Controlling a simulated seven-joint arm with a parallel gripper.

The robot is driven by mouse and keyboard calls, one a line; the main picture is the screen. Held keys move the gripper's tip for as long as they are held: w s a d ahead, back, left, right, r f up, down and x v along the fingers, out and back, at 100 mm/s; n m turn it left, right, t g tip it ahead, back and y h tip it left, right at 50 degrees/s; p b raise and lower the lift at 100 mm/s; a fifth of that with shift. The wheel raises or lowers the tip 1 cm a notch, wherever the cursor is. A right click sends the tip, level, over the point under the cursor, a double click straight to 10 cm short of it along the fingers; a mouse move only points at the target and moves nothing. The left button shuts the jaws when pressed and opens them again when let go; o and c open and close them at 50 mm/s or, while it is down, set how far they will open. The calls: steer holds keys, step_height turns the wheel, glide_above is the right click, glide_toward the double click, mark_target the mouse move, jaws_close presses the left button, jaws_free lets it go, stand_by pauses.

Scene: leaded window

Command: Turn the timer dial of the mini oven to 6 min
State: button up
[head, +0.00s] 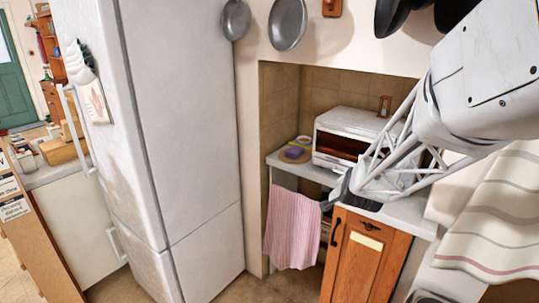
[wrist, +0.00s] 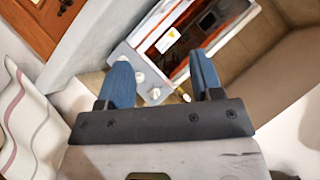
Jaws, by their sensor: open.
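The mini oven (head: 352,122) is white with a dark reddish glass front and stands on the counter in the alcove. My arm hides its right side in the head view. In the wrist view the oven (wrist: 190,28) appears tilted, with pale round dials (wrist: 154,94) on its control panel. Another dial (wrist: 139,77) shows beside my left finger. I cannot tell which is the timer dial or read its setting. My gripper (wrist: 160,62) is open, with its two blue fingers apart and the panel seen between them. It seems empty. In the head view my gripper (head: 340,190) is near the counter's front edge.
A purple sponge (head: 294,152) lies left of the oven. A pink striped towel (head: 292,225) hangs below the counter (head: 410,211), next to a wooden cabinet (head: 364,258). The tall white fridge (head: 180,130) stands left. A small hourglass (head: 385,105) sits atop the oven.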

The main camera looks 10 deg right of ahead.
steer(key=w+d+f+m+h, duration=0.2)
steer(key=d+f+m, duration=0.1)
steer(key=d, duration=0.3)
steer(key=w+d+f+m+t+h, duration=0.1)
steer(key=w+d+f+m+h, duration=0.1)
steer(key=d, duration=0.4)
steer(key=w+d+f+m+h, duration=0.1)
steer(key=d+f+m+h, duration=0.2)
steer(key=d, duration=0.3)
steer(key=shift+w+d+f+m+h, duration=0.15)
steer(key=shift+w+f+m+h, duration=0.1)
steer(key=shift+f, duration=0.2)
steer(key=shift+w+d+f+m+h, duration=0.15)
steer(key=shift+f+h, duration=0.1)
steer(key=shift+f, duration=0.2)
steer(key=shift+s+d+f+m+h, duration=0.1)
steer(key=shift+d+f+m+h, duration=0.25)
steer(key=shift+d, duration=0.2)
steer(key=shift+x, duration=3.9)
steer(key=shift+r, duration=0.15)
steer(key=shift+a, duration=0.1)
steer(key=c, duration=0.9)
